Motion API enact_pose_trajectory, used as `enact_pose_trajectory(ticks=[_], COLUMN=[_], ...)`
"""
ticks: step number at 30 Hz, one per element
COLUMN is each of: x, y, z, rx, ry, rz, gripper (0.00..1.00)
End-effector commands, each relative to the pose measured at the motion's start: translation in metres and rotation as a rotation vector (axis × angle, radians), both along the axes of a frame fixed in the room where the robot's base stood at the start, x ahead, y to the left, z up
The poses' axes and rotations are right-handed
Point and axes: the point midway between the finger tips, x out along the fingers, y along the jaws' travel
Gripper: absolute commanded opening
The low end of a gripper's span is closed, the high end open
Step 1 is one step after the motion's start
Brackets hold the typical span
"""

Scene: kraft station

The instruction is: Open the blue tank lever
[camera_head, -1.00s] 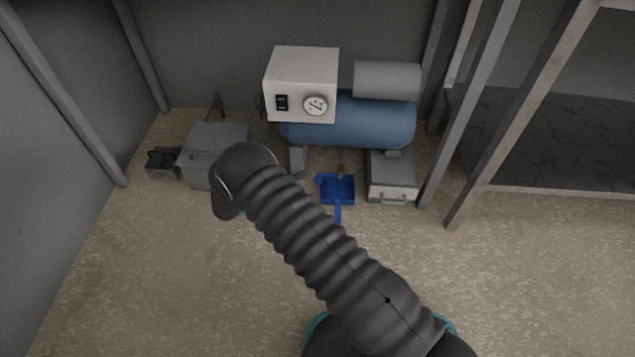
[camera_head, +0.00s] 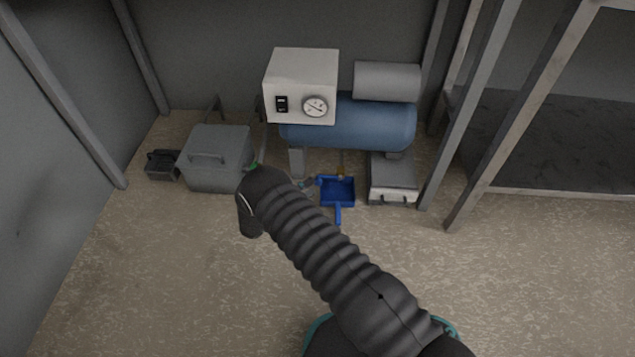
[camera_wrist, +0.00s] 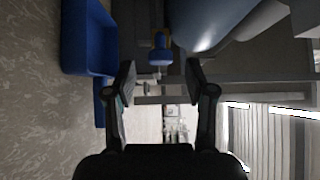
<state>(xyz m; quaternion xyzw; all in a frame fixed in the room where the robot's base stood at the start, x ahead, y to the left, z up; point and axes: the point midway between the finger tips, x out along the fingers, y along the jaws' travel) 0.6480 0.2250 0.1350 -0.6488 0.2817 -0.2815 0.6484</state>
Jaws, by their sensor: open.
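The blue tank (camera_head: 362,124) lies on its side against the back wall in the head view; its curved side fills the top of the wrist view (camera_wrist: 215,22). A small brass fitting (camera_head: 341,170) shows below the tank. In the wrist view a small blue lever-like piece with yellow around it (camera_wrist: 160,52) is centred ahead of my gripper (camera_wrist: 160,80). My gripper is open, one finger on either side of that piece's line, with nothing visible between the fingertips. The piece appears beyond the fingertips; the exact gap cannot be told. In the head view my arm hides most of the gripper.
A blue dustpan (camera_head: 338,190) lies on the floor below the tank and shows at the left of the wrist view (camera_wrist: 88,40). A white control box (camera_head: 302,85) stands above the tank. Grey boxes flank it, one left (camera_head: 216,160), one right (camera_head: 392,178). The front floor is clear.

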Motion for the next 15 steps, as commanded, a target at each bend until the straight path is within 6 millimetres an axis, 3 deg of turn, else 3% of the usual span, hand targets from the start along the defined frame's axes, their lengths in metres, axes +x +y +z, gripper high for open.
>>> enact_pose_trajectory(ticks=[6,15], x=[0.022,0.031], y=[-0.024,-0.033], z=[0.000,0.000], rx=[0.000,0.000], ry=[0.000,0.000], rz=[-0.002,0.000], gripper=[0.55,0.55])
